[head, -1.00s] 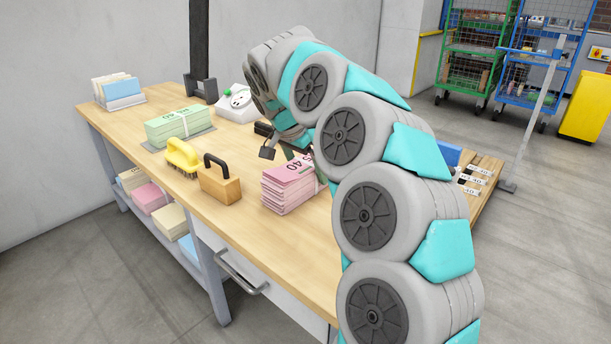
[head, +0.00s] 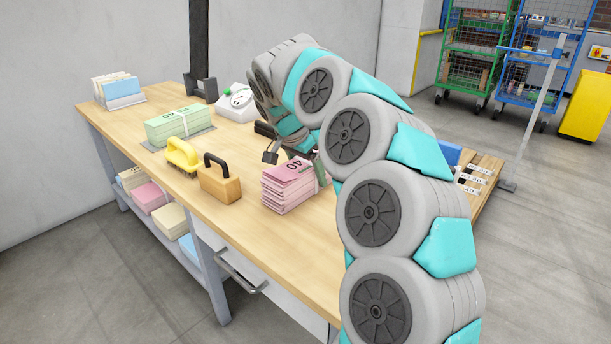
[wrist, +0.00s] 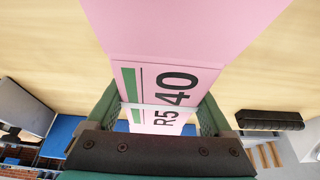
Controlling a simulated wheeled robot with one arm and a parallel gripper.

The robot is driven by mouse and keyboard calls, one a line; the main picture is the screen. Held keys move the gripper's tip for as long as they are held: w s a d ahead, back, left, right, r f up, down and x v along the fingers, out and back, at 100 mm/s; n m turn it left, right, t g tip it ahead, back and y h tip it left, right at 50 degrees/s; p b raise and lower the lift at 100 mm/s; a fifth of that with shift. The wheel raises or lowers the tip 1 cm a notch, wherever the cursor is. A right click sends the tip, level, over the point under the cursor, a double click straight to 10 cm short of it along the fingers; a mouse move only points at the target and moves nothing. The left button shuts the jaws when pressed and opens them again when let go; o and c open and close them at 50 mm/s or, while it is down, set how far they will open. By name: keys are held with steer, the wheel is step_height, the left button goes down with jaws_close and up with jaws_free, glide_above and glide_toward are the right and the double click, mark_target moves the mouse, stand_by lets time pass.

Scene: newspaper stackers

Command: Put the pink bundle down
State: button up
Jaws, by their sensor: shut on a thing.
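The pink bundle (head: 284,192) is a thick stack of pink papers with a white band and a label reading 40. In the head view it is over the wooden bench near its front edge, upright, with its underside at or very close to the bench top. My gripper (head: 296,162) is at its top, partly hidden by my arm. In the wrist view the pink bundle (wrist: 170,30) runs between the two green fingers of my gripper (wrist: 157,115), which are shut on its banded, labelled part.
On the wooden bench (head: 240,235), a wooden block with a black handle (head: 220,184) and a yellow brush (head: 183,155) stand left of the bundle. A green bundle (head: 180,124) lies farther back. Bare bench top is in front of the bundle.

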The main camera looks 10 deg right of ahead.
jaws_close()
